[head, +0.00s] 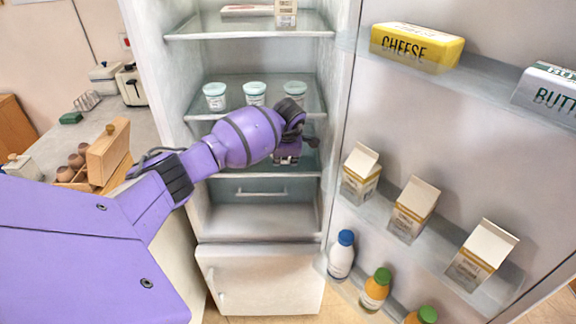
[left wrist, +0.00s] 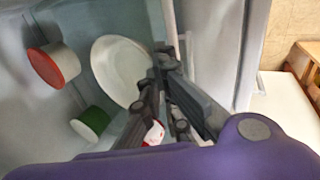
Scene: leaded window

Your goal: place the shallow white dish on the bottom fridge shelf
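The shallow white dish (left wrist: 120,72) shows in the left wrist view as a pale oval inside the fridge. Its right edge meets the dark fingertips of my left gripper (left wrist: 163,72); I cannot tell whether the rim is between them. The fingertips look close together. In the head view my purple left arm reaches into the fridge, and the left gripper (head: 287,158) is at the middle of the fridge, below the shelf with the tubs. The dish cannot be made out there. The bottom fridge shelf (head: 262,220) looks bare. My right gripper is not in view.
Several teal-lidded tubs (head: 254,94) stand above my gripper. The open fridge door (head: 450,130) holds cartons and bottles at right. A counter (head: 60,150) stands at left.

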